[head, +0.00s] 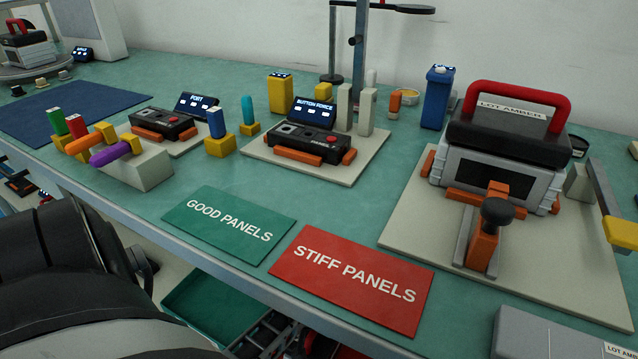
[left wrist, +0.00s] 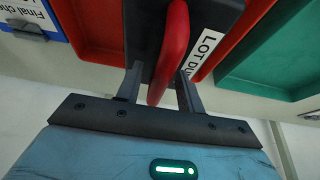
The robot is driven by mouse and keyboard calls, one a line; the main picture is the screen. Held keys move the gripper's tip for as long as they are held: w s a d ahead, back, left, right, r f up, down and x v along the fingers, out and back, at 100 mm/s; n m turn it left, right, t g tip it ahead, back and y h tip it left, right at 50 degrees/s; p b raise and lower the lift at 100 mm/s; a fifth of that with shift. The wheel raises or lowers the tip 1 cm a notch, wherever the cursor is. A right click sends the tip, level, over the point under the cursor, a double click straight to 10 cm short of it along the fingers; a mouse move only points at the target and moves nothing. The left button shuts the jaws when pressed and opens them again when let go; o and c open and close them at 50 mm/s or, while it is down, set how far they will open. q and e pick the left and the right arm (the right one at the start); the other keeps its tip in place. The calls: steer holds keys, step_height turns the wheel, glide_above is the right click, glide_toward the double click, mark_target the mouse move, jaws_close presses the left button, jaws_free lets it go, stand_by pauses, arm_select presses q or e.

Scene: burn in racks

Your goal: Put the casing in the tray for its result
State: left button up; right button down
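In the left wrist view, a dark casing has a red handle (left wrist: 168,60) and a white label (left wrist: 207,48) that reads "LOT DU", the rest cut off. My left gripper (left wrist: 160,82) has one finger on each side of this handle. A gap shows beside the left finger, and whether the fingers press on the handle is unclear. A red tray (left wrist: 90,25) and a green tray (left wrist: 270,60) appear beyond the casing. In the head view, another dark and grey casing (head: 508,140) labelled "LOT AMBER" sits in an orange-clamped fixture. My right gripper is not visible.
A green "GOOD PANELS" mat (head: 229,224) and red "STIFF PANELS" mat (head: 350,281) lie on the bench. A button force tester (head: 312,142) and a port tester (head: 165,125) stand behind. A green tray (head: 205,305) shows below the bench edge. My arm hides the lower left.

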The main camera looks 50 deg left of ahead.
arm_select(q)
steer(key=shift+r, duration=0.15)
